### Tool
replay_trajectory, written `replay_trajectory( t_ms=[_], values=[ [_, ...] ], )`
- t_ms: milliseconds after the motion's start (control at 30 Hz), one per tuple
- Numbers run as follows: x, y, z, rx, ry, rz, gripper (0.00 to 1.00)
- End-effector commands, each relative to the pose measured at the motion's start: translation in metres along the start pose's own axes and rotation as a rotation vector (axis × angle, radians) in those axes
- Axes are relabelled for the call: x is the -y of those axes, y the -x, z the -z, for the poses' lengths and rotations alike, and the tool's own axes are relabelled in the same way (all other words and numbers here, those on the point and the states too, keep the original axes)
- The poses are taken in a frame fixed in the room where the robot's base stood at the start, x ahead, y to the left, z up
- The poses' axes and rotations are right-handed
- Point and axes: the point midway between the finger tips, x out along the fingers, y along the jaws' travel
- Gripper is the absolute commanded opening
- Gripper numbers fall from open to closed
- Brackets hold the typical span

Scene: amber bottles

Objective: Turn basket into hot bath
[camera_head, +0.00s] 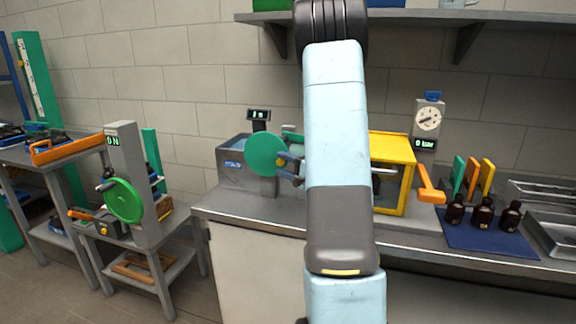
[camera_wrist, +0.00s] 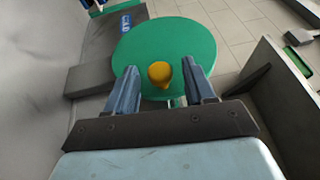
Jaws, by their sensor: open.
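A green disc (camera_head: 266,155) stands upright at the left end of the counter, beside a grey tank (camera_head: 234,160) with a blue label. In the wrist view the disc (camera_wrist: 140,45) carries a yellow knob (camera_wrist: 160,73). My gripper (camera_wrist: 160,65) is open, with one finger on each side of the knob; I cannot tell if they touch it. In the head view my gripper (camera_head: 289,168) is partly hidden behind my arm, close to the disc. The label in the wrist view (camera_wrist: 125,20) is too small to read surely. No basket can be made out, and a hot bath cannot be identified.
A yellow-framed box (camera_head: 393,172) stands right of my arm. Several amber bottles (camera_head: 483,214) stand on a blue mat (camera_head: 486,240) at the right. A separate stand with a green wheel (camera_head: 123,201) is at the left. A shelf (camera_head: 480,17) hangs above.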

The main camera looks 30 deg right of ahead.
Motion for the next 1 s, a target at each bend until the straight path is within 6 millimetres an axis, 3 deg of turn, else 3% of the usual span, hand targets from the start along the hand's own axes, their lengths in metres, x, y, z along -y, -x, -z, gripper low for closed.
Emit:
replay_trajectory(
  t_ms=[167, 333, 800, 1000],
  values=[
    [0.000, 0.002, 0.001, -0.003, 0.001, 0.000, 0.54],
    [0.000, 0.016, 0.002, -0.007, 0.001, -0.001, 0.54],
    [-0.001, 0.104, 0.002, -0.006, 0.000, -0.001, 0.54],
    [-0.001, 0.129, 0.001, -0.003, 0.000, -0.001, 0.54]
  ],
)
